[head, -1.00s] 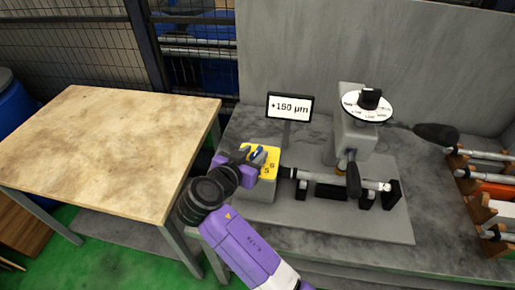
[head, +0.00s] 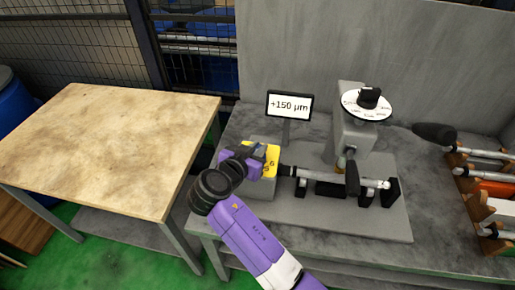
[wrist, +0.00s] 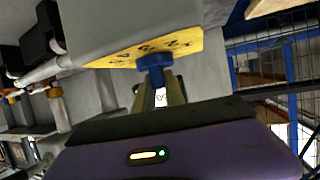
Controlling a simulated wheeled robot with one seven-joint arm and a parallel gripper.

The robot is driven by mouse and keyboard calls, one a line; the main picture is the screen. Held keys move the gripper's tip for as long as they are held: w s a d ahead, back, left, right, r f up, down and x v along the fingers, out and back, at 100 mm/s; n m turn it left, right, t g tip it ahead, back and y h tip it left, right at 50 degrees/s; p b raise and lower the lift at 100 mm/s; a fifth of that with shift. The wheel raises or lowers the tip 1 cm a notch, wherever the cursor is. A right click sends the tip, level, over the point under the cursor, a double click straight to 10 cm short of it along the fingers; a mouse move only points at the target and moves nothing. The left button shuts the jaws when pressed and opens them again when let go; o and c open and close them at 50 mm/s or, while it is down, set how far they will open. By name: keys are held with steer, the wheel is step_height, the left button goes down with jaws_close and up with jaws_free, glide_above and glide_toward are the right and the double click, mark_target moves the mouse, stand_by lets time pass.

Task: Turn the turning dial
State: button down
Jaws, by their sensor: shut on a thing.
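A blue dial (wrist: 155,62) stands on the yellow marked face (wrist: 190,43) of a grey block. My gripper (wrist: 159,86) is shut on this dial in the wrist view. In the head view, my gripper (head: 252,161) is at the yellow face (head: 272,155), left of the grinder, and hides the blue dial. The marks on the yellow face are too small to read fully.
A display (head: 289,106) reads +150 µm behind the block. A white round dial with a black knob (head: 369,98) tops a grey column. A shaft (head: 335,178) runs right of the block. A rack (head: 480,170) stands far right; a bare wooden table (head: 100,145) stands left.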

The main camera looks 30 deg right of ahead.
steer(key=shift+n+t+y, duration=0.3)
steer(key=n+t+y, duration=0.2)
steer(key=n, duration=0.1)
steer(key=shift+s+y+p, duration=0.1)
steer(key=shift+y+p, duration=0.2)
steer(key=shift+p, duration=0.05)
steer(key=shift+r+n+t+y+p, duration=0.1)
steer(key=shift+n+t+y+p, duration=0.6)
steer(key=shift+n+y, duration=0.4)
steer(key=c, duration=1.4)
jaws_free()
steer(key=shift+t, duration=0.3)
